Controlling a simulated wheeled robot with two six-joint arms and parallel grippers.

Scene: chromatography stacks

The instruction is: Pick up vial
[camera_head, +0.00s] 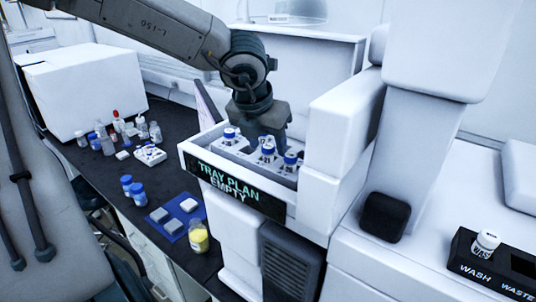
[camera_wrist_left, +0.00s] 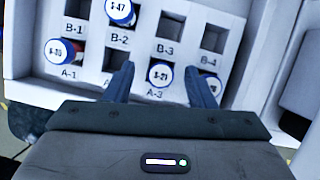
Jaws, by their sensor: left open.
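A white tray (camera_head: 188,157) with labelled square slots holds several white vials with blue caps; its bare surface also shows in the wrist view (camera_wrist_left: 92,62). In the wrist view, vials stand at A-1 (camera_wrist_left: 58,52), B-2 (camera_wrist_left: 120,11), A-3 (camera_wrist_left: 159,75) and the A-4 side (camera_wrist_left: 210,84). My left gripper (camera_wrist_left: 159,70) is open above the tray, its fingers on either side of the A-3 vial's cap. Whether they touch it I cannot tell. In the head view the left gripper (camera_head: 264,124) comes down from behind, partly hiding the tray. My right gripper is not in view.
The tray front carries a sign (camera_head: 238,187) reading "TRAY PLAN EMPTY". A white machine column (camera_head: 345,115) rises close to its right. Further right is a black wash/waste rack (camera_head: 490,268) holding one vial (camera_head: 485,243). Bottles (camera_head: 133,190) stand on the dark bench at left.

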